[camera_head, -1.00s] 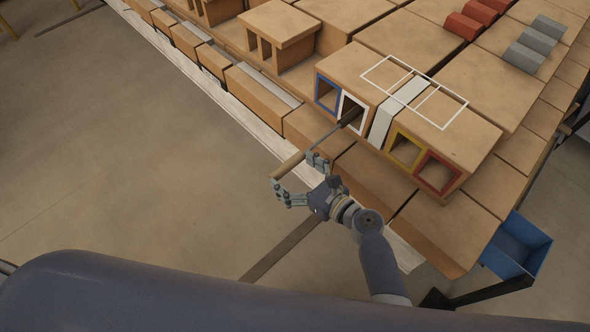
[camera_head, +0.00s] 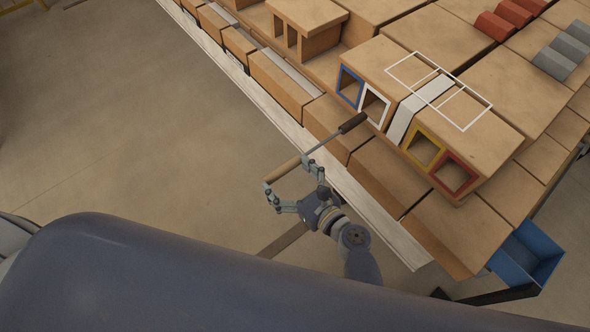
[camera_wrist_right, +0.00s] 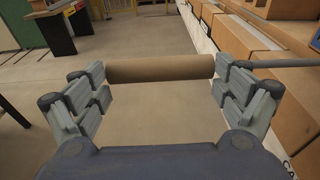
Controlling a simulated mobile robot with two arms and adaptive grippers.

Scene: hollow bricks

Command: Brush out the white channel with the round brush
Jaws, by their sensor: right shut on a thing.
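The round brush has a wooden handle (camera_head: 283,171), a thin grey rod and a dark round head (camera_head: 353,122). My right gripper (camera_head: 286,174) is shut on the handle, its fingers at the two ends. The handle spans the fingers in the right wrist view (camera_wrist_right: 160,68), with the rod running off to the right. The white channel (camera_head: 376,91) is a white-framed square opening in the front of the hollow brick. The brush head is outside, just in front and slightly left of this opening. The channel's depth is in shadow. My left gripper is not in view.
A blue-framed opening (camera_head: 350,70) is left of the white one; yellow (camera_head: 424,148) and red (camera_head: 455,175) ones are to the right. A white outline (camera_head: 440,88) lies on top. A blue bin (camera_head: 527,254) is at lower right. Floor left of the bench is clear.

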